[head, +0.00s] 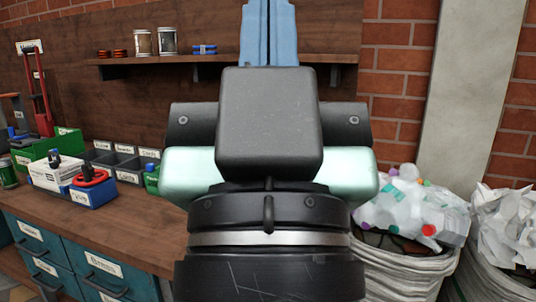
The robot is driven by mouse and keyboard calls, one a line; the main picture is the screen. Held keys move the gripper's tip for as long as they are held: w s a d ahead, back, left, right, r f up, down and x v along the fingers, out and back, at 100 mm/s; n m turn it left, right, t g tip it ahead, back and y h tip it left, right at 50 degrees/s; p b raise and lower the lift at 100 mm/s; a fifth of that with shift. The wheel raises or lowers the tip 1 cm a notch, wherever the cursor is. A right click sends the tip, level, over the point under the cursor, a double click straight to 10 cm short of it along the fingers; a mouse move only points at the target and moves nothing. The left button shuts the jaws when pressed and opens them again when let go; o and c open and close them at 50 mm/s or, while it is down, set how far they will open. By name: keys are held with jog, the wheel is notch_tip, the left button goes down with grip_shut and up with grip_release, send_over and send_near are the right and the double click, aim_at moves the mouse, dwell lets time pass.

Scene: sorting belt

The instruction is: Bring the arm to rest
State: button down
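My gripper (269,25) rises in the middle of the head view, seen from behind. Its pale mint hand body (190,175) and black housing (268,120) fill the centre. Two light blue fingers stand above the housing, side by side with only a thin dark seam between them, so they look shut. Nothing shows between them. Their tips run out of the top of the picture, and their bases are hidden behind the housing. My dark wrist with a silver ring is below.
A wooden bench (120,225) with labelled bins (120,163) and blue drawers (95,265) is at left. A shelf (215,61) with jars runs behind my gripper. Two waste bags (405,270) with crumpled rubbish stand at right, before a brick wall (395,60) and pillar.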

notch_tip(320, 180, up, 25)
jog(key=p, duration=2.2)
jog(key=shift+f, duration=0.15)
